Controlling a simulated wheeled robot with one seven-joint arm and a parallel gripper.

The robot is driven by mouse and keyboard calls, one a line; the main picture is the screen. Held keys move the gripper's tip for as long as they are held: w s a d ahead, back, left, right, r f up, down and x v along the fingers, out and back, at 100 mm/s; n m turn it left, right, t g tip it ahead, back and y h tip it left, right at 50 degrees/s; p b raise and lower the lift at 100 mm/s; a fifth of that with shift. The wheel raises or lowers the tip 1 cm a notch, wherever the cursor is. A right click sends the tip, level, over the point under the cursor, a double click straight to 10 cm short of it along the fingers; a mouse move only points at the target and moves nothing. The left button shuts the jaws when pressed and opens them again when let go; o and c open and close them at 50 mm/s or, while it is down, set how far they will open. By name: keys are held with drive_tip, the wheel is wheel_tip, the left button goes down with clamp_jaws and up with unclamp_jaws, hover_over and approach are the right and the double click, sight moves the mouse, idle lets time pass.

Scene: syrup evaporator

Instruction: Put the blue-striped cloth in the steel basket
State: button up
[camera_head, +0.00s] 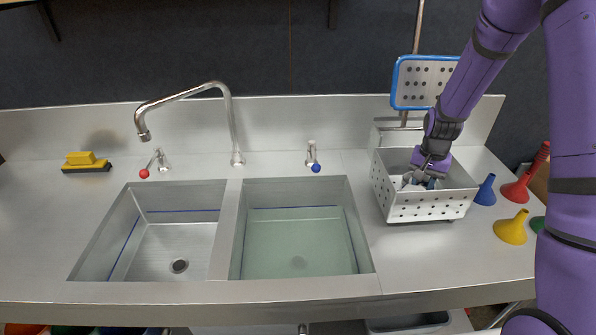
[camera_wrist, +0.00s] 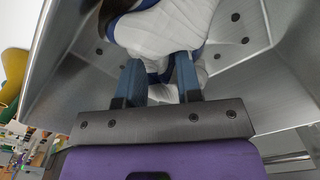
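The steel basket (camera_head: 430,207), a box with perforated walls, stands on the counter right of the sinks. My gripper (camera_head: 430,172) points down inside it. The blue-striped cloth (camera_head: 408,183), white with blue, lies crumpled inside the basket and is partly hidden by my gripper. In the wrist view, the cloth (camera_wrist: 165,28) bulges beyond the fingertips, and some of it shows between the two fingers of my gripper (camera_wrist: 160,68). The fingers stand a little apart. I cannot tell whether they press on the cloth. The basket's wall (camera_wrist: 75,85) surrounds them.
Blue (camera_head: 485,190), red (camera_head: 517,190) and yellow (camera_head: 512,228) funnels stand right of the basket. A blue-rimmed perforated panel (camera_head: 424,82) rises behind it. Two sinks with a tall faucet (camera_head: 230,120) are to the left. A yellow brush (camera_head: 86,162) lies at the far left.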

drive_tip(key=o, duration=1.3)
drive_tip(key=shift+r, duration=0.15)
drive_tip(key=shift+r, duration=2.6)
wheel_tip(320, 180, up, 11)
drive_tip(key=s+a+r+n+t, duration=0.1)
drive_tip(key=s+a+r+n, duration=0.1)
drive_tip(key=s+r, duration=0.5)
drive_tip(key=s+a+r+n+t, duration=0.1)
drive_tip(key=s+a+r+t, duration=0.15)
drive_tip(key=s+r, duration=0.4)
drive_tip(key=s+a+r+n, duration=0.1)
drive_tip(key=s, duration=0.4)
drive_tip(key=s+a+r+n+t, duration=0.1)
drive_tip(key=s, duration=0.4)
drive_tip(key=s+a+r+n+t, duration=0.1)
drive_tip(key=s, duration=0.5)
drive_tip(key=shift+a, duration=0.15)
